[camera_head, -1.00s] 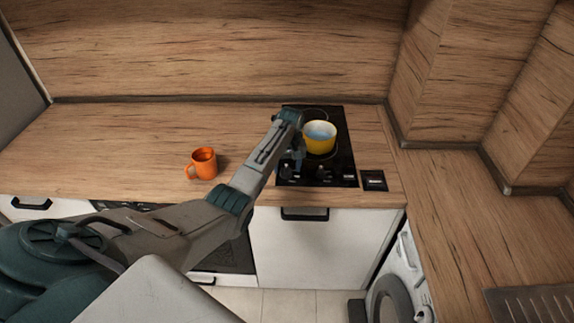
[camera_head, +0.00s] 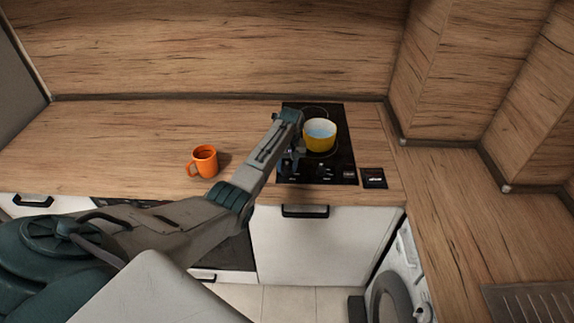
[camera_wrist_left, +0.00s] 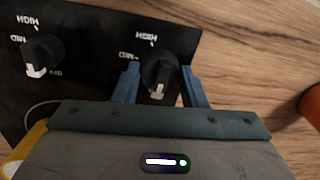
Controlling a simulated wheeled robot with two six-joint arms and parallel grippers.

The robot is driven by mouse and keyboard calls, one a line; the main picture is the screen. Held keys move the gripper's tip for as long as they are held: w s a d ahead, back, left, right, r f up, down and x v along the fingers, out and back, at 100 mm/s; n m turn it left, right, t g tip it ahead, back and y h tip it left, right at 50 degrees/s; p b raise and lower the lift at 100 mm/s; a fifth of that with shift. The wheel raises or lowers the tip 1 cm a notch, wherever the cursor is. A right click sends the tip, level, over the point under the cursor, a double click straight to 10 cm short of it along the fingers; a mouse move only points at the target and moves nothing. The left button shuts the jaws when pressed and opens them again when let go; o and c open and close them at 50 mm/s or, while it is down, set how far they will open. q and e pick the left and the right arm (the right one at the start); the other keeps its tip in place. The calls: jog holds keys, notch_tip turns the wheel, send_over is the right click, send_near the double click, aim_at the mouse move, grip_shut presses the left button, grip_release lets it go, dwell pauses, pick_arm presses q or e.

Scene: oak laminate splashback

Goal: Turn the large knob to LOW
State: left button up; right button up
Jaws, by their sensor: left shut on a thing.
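Two black knobs with white pointers sit on the front strip of the black hob (camera_head: 343,158). My left gripper (camera_wrist_left: 160,76) is shut on one knob (camera_wrist_left: 159,66), with a blue finger on each side of it. In the head view my left gripper (camera_head: 290,158) is at the hob's front left. The held knob's white pointer faces the bottom of the wrist view; HIGH and MED labels show beside it, and no LOW label is readable there. The other knob (camera_wrist_left: 41,53) stands free, with HIGH, MED and a partly legible label around it. My right gripper is not in view.
A yellow pot (camera_head: 320,136) stands on the hob just right of my left gripper. An orange mug (camera_head: 204,161) stands on the wooden counter to the left. A small black panel (camera_head: 374,179) lies right of the hob. The counter behind the mug is clear.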

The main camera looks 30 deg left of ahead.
pick_arm(q)
jog(key=shift+r+m+p, duration=0.15)
jog(key=shift+m+p, duration=0.4)
jog(key=shift+m, duration=1.35)
jog(key=shift+m+p, duration=0.3)
jog(key=shift+m, duration=2.4)
jog(key=shift+t, duration=0.3)
jog(key=o, duration=1)
jog(key=shift+c, duration=0.2)
